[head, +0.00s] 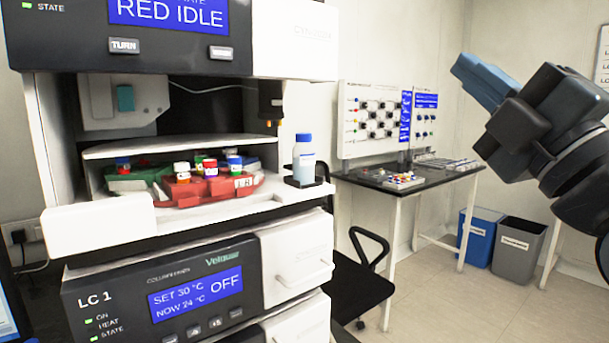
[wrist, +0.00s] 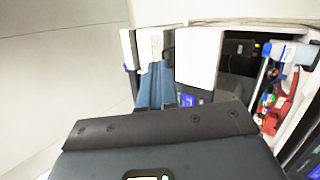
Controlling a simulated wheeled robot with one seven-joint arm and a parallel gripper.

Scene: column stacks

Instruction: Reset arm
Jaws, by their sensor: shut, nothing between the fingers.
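My gripper (head: 462,66) is at the upper right of the head view, raised in free air and pointing up and to the left. Its blue fingers are together with nothing held. In the wrist view the blue fingers of my gripper (wrist: 155,68) show beyond the dark wrist housing. My gripper is well apart from the instrument stack (head: 290,50) on the left and touches nothing.
An open bay in the stack holds a red tray (head: 215,190) with several capped vials. A blue-capped bottle (head: 304,158) stands at the bay's right. A black-topped table (head: 410,180) is behind; a blue bin (head: 478,238) and a grey bin (head: 519,250) stand right.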

